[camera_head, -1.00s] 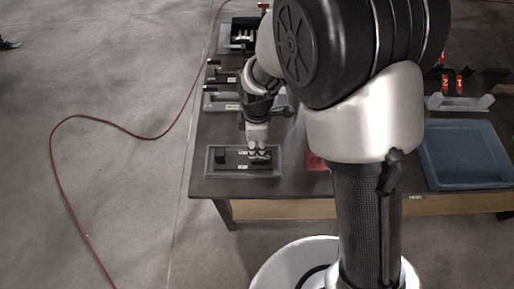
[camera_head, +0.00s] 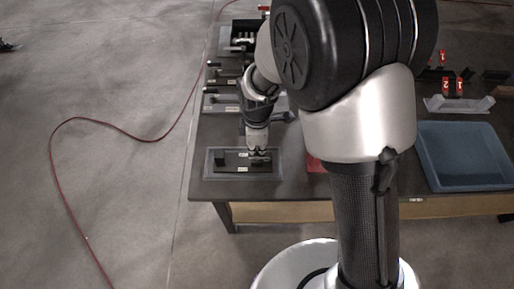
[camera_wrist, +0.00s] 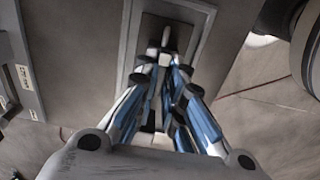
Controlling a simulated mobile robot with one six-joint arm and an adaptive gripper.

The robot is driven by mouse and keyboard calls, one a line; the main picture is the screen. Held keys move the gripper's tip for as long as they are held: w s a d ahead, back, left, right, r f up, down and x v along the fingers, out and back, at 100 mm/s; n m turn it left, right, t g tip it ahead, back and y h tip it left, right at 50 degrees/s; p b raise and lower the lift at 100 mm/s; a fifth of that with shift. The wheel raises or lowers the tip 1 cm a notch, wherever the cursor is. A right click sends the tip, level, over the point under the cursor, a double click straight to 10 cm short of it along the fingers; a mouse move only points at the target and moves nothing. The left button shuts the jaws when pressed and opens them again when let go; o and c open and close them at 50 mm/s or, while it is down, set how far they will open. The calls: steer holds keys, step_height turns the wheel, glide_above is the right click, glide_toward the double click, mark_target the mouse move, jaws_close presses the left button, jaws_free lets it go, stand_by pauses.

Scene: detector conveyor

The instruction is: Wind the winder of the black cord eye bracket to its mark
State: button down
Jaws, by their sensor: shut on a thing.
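A black bracket (camera_head: 232,168) with an upright block at its left end lies in a shallow grey tray (camera_head: 209,173) at the table's front left corner. Small white labels show on it. My gripper (camera_head: 259,153) points down at the bracket's right end. In the wrist view, the fingers of my gripper (camera_wrist: 162,60) close together over the dark bracket (camera_wrist: 180,33), around a small pale upright part that I take to be the winder (camera_wrist: 166,38). The fingers hide most of it. I cannot make out the mark.
Grey trays with other brackets (camera_head: 222,101) stand behind on the dark table (camera_head: 205,135). A blue bin (camera_head: 465,158) and a pale holder (camera_head: 460,104) are at the right. A red item (camera_head: 314,164) lies right of the tray. A red cable (camera_head: 120,121) crosses the floor.

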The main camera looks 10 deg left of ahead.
stand_by(0.4)
steer(key=m+p, duration=0.1)
steer(key=m, duration=0.2)
steer(key=shift+m, duration=0.3)
steer(key=m, duration=0.3)
steer(key=shift+m, duration=0.3)
steer(key=m+p, duration=0.1)
steer(key=m, duration=0.5)
steer(key=shift+m, duration=0.4)
steer(key=c, duration=1.7)
jaws_free()
